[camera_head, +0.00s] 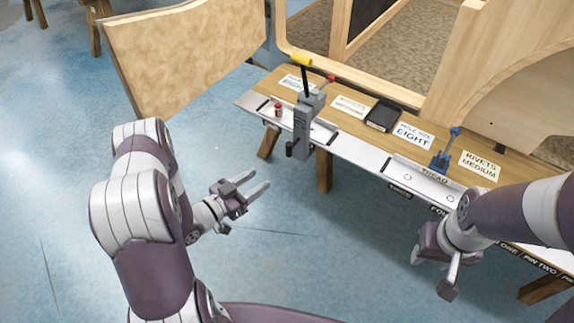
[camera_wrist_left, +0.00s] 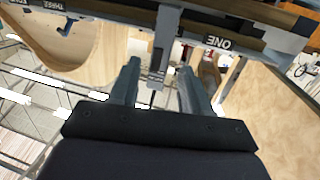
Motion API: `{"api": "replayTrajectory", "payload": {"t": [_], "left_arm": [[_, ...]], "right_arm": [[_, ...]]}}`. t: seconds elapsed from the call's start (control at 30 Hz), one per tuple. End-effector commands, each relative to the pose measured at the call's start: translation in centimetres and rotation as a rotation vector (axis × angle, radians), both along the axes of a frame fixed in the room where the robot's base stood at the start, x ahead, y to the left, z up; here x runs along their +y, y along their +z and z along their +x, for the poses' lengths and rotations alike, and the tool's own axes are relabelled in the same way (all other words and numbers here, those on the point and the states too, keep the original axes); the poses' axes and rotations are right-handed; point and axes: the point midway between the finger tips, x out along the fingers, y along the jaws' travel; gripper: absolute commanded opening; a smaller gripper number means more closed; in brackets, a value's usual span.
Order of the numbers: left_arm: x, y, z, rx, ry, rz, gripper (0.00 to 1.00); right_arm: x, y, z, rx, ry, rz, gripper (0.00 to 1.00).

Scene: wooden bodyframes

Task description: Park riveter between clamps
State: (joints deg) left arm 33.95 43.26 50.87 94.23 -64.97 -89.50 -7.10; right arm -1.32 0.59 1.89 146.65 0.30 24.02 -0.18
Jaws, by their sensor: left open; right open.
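A grey upright tool with a yellow-tipped black lever and a red-knobbed lever, which looks like the riveter (camera_head: 302,128), stands at the front edge of the bench, its lower part hanging over the edge. My left gripper (camera_head: 262,183) is open and empty, below and left of it, apart from it. In the left wrist view a grey vertical piece (camera_wrist_left: 161,52) shows beyond the open fingers. A small blue tool with a lever (camera_head: 441,160) stands further right on the bench; I cannot tell whether it is a clamp. My right gripper (camera_head: 432,274) is open, in front of the bench.
The wooden bench (camera_head: 345,88) has a metal front strip and several white label cards. A black tray (camera_head: 383,116) and a small red item (camera_head: 278,110) lie on it. A large wooden panel (camera_head: 190,55) stands at left. Blue floor is clear in front.

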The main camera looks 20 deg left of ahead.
Motion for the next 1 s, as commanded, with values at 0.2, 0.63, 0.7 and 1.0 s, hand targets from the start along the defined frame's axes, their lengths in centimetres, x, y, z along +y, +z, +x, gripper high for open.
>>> {"api": "replayTrajectory", "payload": {"t": [0.2,0.63,0.7,1.0], "left_arm": [[-1.2,1.6,1.7,-0.068,-0.004,-0.03,0.47],[-6.1,1.5,9.9,-0.066,-0.001,-0.028,0.47],[-6.4,1.5,10.5,-0.065,0.001,-0.029,0.47],[-6.7,1.6,10.9,-0.064,0.002,-0.029,0.47]], "right_arm": [[0.0,0.0,0.0,0.001,0.0,0.0,0.43],[0.0,-0.3,0.0,0.001,0.0,0.0,0.43],[0.0,-0.3,0.0,0.001,0.0,0.0,0.43],[0.0,-0.3,0.0,0.001,0.0,0.0,0.43]]}}
